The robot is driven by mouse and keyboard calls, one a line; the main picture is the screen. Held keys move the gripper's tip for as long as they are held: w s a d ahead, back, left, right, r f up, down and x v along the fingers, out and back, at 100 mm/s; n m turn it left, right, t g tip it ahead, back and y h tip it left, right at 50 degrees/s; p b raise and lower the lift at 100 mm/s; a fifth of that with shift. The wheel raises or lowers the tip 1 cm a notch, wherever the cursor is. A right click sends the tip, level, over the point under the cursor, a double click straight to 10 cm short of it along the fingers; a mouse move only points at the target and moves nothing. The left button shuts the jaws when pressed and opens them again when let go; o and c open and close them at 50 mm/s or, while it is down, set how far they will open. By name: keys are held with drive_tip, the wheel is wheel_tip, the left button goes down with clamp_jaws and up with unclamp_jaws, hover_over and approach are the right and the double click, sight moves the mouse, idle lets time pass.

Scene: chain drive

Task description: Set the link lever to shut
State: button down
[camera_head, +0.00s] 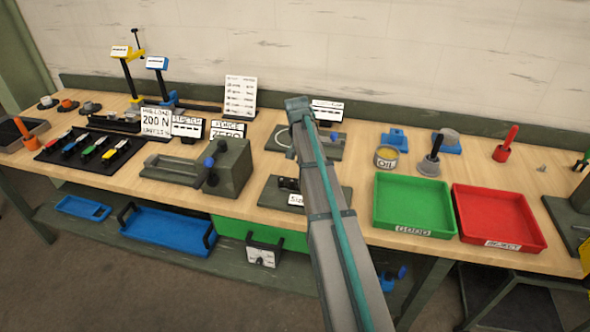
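I cannot tell for certain which part is the link lever. A green-grey block fixture (228,168) with a dark blue knob (209,162) stands left of my arm, with a flat plate reaching to its left. A low dark plate fixture (333,148) lies behind my arm, and another (268,194) with a small white sign (296,199) lies nearer the front edge. My grey arm with a teal strip rises across the middle and covers parts of both plates. No gripper fingers show, so what they hold or touch is hidden.
A green tray (413,179) and a red tray (540,240) sit right of my arm. An oil tin (386,157) and a black-handled tool (431,160) stand behind the green tray. Yellow (128,72) and blue (161,82) stands rise at the back left.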

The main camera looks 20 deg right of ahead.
drive_tip(key=shift+w, duration=0.15)
idle(0.3)
drive_tip(key=c, duration=0.7)
unclamp_jaws()
drive_tip(key=shift+a, duration=0.1)
drive_tip(key=shift+c, duration=0.2)
wheel_tip(320, 180, up, 12)
drive_tip(key=w+a, duration=0.1)
drive_tip(key=shift+w+a, duration=0.25)
drive_tip(key=shift+w, duration=0.1)
drive_tip(key=shift+f, duration=0.1)
